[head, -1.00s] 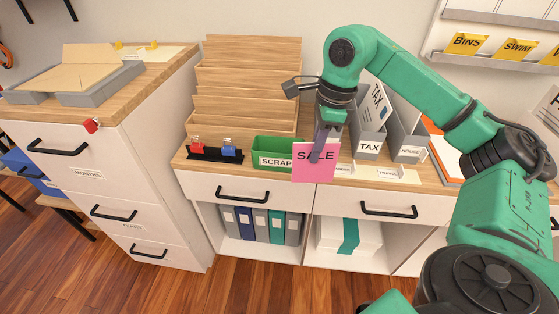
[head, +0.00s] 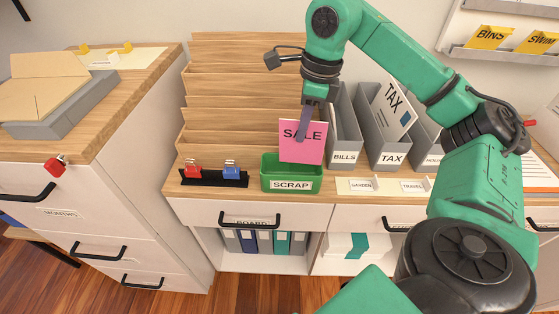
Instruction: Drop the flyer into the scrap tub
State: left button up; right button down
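The flyer (head: 301,148) is a pink sheet printed SALE, hanging upright. My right gripper (head: 303,132) is shut on its upper part, with a finger across the front of the sheet. The scrap tub (head: 291,185) is a green open box labelled SCRAP on the counter. In the head view the flyer's lower edge overlaps the tub's back and inner area; I cannot tell its exact height over the tub. The tub's right back rim is partly hidden behind the flyer. My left gripper is not in view.
Grey files labelled BILLS (head: 345,135) and TAX (head: 385,140) stand right of the tub. A black rack (head: 213,178) with a red and a blue clip sits left. A stepped wooden sorter (head: 235,90) rises behind. Label cards (head: 385,186) lie on the counter at right.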

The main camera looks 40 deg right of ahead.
aim_at(300, 148)
notch_tip(300, 148, down, 5)
jog(key=b, duration=0.5)
jog(key=shift+f, duration=0.2)
jog(key=shift+w+f+b, duration=0.15)
jog(key=shift+f+b, duration=0.2)
jog(key=shift+b, duration=0.05)
jog(key=shift+r, duration=0.15)
jog(key=c, duration=1)
grip_release()
